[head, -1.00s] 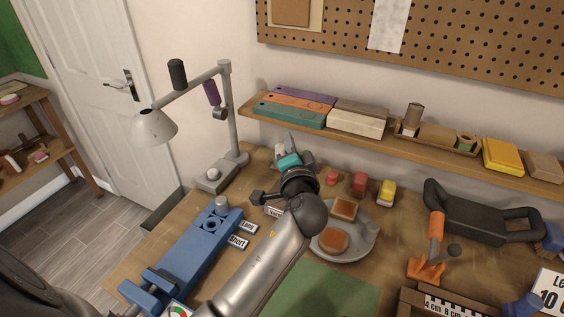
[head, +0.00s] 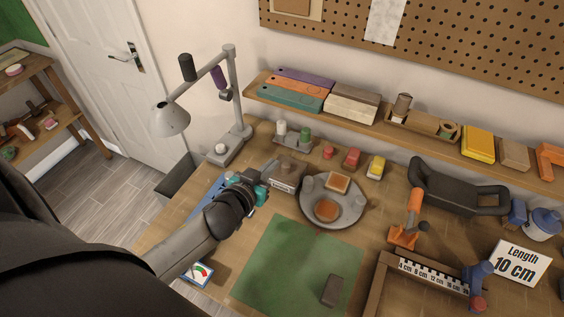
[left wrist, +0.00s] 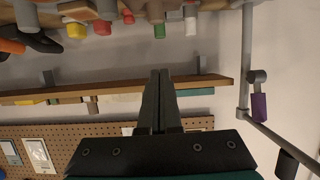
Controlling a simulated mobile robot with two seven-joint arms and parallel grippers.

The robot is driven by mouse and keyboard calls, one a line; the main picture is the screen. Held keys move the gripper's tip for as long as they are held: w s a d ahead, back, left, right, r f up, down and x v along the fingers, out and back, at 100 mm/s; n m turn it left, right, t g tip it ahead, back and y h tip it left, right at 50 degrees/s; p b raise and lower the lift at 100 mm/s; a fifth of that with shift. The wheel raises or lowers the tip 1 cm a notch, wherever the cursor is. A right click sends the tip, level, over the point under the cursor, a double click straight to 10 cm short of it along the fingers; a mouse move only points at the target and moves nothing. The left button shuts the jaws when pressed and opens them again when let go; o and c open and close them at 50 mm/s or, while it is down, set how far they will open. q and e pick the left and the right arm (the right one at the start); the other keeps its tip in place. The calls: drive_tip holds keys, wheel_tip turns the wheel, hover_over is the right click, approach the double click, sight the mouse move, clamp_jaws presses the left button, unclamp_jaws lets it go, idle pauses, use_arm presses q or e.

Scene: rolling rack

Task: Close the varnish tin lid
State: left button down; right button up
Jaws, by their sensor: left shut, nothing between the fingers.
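No lid is clearly readable as the varnish tin's. A small grey-brown box (head: 289,174) with a pale label on its front stands left of the round grey tray; it may be the tin, but I cannot tell, nor whether its top is open. My left gripper (head: 266,176) is close to the left side of this box in the head view; contact is unclear. In the left wrist view the gripper's two fingers (left wrist: 160,78) are together with nothing between them. My right gripper is not in view.
A round grey tray (head: 351,213) holds orange-brown blocks. White and green bottles (head: 304,134) stand behind the box. A desk lamp (head: 172,119) is at the left back, partly over the bench. A green mat (head: 290,265) lies in front, mostly clear, with one dark block.

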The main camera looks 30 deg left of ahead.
use_arm(q)
hover_over(284, 166)
drive_tip(key=shift+s+f, duration=0.15)
drive_tip(key=shift+f, duration=0.5)
drive_tip(key=shift+s+f, duration=0.15)
drive_tip(key=shift+f, duration=0.45)
drive_tip(key=f, duration=0.1)
drive_tip(key=f+b, duration=0.1)
drive_tip(key=shift+s+d+f+b, duration=0.1)
drive_tip(key=shift+s+f+b, duration=0.2)
drive_tip(key=shift+f, duration=0.7)
drive_tip(key=shift+s+b, duration=0.1)
drive_tip(key=shift+b, duration=0.2)
drive_tip(key=shift+s+f+b, duration=0.2)
drive_tip(key=shift+f+b, duration=0.35)
drive_tip(key=shift+f, duration=0.2)
drive_tip(key=shift+r, duration=0.25)
drive_tip(key=shift+r+p, duration=0.15)
drive_tip(key=shift+p, duration=0.2)
